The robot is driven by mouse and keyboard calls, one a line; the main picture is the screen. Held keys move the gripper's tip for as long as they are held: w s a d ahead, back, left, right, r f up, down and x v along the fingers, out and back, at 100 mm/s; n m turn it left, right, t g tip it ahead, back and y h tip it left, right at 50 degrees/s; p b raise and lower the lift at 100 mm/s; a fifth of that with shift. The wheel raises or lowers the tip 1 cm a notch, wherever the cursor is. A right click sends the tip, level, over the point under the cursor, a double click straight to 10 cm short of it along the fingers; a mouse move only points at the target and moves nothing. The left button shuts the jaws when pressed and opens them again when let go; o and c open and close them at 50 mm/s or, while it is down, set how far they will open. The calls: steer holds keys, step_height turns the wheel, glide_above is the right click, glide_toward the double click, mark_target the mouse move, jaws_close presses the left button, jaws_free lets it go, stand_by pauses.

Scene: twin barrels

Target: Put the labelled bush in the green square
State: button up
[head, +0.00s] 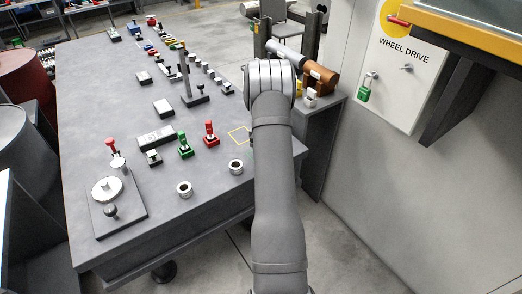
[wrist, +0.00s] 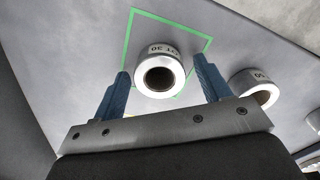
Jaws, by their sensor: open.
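In the wrist view, my gripper (wrist: 161,66) is open, with one blue finger on each side of a white ring-shaped bush (wrist: 158,84). The bush has dark printed lettering on its side, upside down in this view, and its open end faces the camera. It appears inside the green square outline (wrist: 128,42), and both fingers look apart from it. A second bush (wrist: 262,96), also with lettering, lies to the right, outside the outline. In the head view my gripper is hidden by my arm, and I cannot make out a green square there.
In the head view two pale bushes (head: 184,189) (head: 236,167) stand on the grey table (head: 120,75) near its front edge. Red and green handled parts (head: 210,134) (head: 184,145) stand nearby. A wall panel (head: 400,75) is at right.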

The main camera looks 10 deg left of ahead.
step_height(320, 180, up, 12)
steer(key=shift+r, duration=0.15)
stand_by(0.3)
step_height(320, 180, down, 12)
steer(key=shift+f, duration=0.25)
steer(key=shift+r, duration=2.15)
